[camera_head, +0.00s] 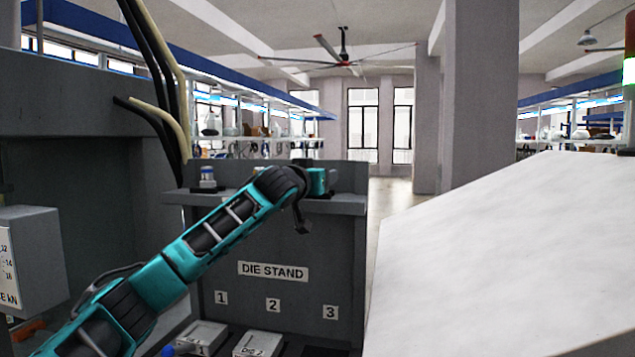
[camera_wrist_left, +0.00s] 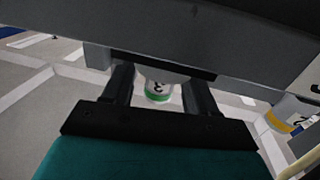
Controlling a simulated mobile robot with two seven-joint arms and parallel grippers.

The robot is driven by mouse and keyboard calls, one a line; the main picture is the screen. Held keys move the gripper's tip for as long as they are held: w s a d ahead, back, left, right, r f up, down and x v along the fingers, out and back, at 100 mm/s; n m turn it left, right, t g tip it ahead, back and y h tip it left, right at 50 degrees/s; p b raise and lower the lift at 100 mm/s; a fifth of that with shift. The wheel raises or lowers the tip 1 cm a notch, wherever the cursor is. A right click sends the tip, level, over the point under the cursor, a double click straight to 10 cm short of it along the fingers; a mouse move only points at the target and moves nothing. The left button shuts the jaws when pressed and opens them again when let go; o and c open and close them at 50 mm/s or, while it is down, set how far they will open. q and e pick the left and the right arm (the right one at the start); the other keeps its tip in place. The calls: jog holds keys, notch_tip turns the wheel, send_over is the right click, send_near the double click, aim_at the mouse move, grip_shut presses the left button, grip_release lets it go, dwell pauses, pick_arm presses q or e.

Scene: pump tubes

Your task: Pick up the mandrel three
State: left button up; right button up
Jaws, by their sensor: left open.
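Mandrel three (camera_wrist_left: 158,86) is a white cylinder marked 3 with a green band. In the left wrist view it shows between the two fingers of my left gripper (camera_wrist_left: 160,92), which are open on either side of it. Its upper part in that view is hidden behind a dark grey edge. I cannot tell whether the fingers touch it. My right gripper is not in view.
A white cylinder with a yellow band (camera_wrist_left: 288,113) stands to the right in the wrist view. The DIE STAND panel (camera_head: 273,271) has labels 1, 2, 3. Numbered blocks (camera_head: 257,344) lie below. A white surface (camera_head: 520,250) fills the right.

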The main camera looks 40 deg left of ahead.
pick_arm(q)
jog(key=shift+c, duration=0.2)
grip_shut()
dwell(0.3)
jog(key=shift+r, duration=0.15)
